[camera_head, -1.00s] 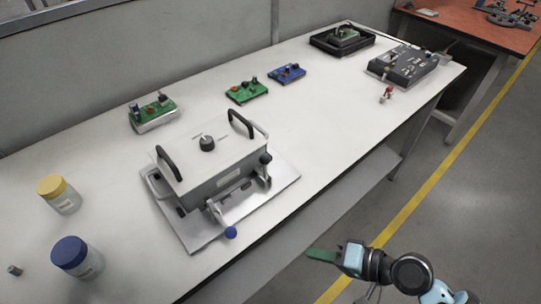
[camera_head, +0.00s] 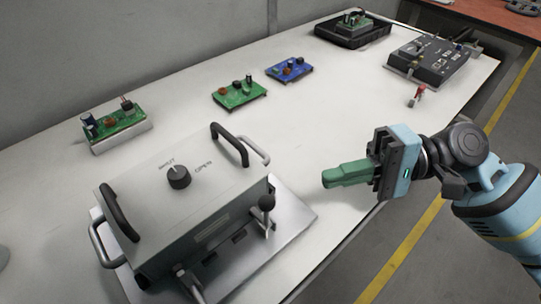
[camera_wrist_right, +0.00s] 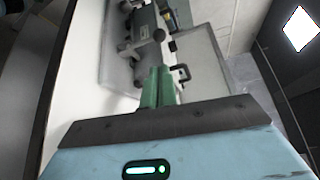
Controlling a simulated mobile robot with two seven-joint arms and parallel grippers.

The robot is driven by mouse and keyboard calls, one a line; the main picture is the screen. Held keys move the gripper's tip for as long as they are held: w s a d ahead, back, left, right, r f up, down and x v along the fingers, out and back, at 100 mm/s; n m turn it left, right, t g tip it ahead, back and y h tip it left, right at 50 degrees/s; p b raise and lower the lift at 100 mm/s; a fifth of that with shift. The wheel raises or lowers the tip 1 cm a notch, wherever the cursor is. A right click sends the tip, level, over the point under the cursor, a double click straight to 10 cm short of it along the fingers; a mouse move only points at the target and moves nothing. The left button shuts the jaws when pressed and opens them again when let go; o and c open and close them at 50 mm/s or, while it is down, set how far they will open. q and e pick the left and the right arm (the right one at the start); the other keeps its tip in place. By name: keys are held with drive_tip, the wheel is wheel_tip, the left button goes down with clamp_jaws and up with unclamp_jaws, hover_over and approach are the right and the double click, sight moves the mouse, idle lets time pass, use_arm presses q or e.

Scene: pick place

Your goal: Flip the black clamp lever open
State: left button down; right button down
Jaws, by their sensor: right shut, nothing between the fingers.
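The black clamp lever (camera_head: 267,203) stands upright at the front right corner of a grey metal box (camera_head: 215,212). It has a round black knob on a metal stem. My right gripper (camera_head: 326,179) comes in from the right with its green fingers shut and empty. In the head view its tips are right of the lever and apart from it. In the right wrist view the shut fingers (camera_wrist_right: 158,72) point toward the box's side and its fittings. My left gripper is not in view.
The box has a black dial (camera_head: 179,177) and two black arched handles on top, and sits on a metal plate (camera_head: 293,214). Green boards (camera_head: 238,95), a blue board (camera_head: 289,70) and a dark device (camera_head: 430,62) stand farther back.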

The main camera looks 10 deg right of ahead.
sight(261, 209)
drive_tip(key=a, duration=0.8)
drive_tip(key=shift+s+a+f, duration=0.15)
drive_tip(key=shift+a+f, duration=0.05)
drive_tip(key=shift+a, duration=0.05)
drive_tip(key=shift+a+f, duration=0.15)
drive_tip(key=shift+a, duration=0.55)
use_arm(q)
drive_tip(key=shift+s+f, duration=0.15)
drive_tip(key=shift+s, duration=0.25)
use_arm(e)
drive_tip(key=shift+s, duration=0.1)
drive_tip(key=shift+s+d, duration=0.1)
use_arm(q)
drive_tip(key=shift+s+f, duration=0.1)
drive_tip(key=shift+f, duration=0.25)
use_arm(e)
drive_tip(key=shift+n, duration=0.4)
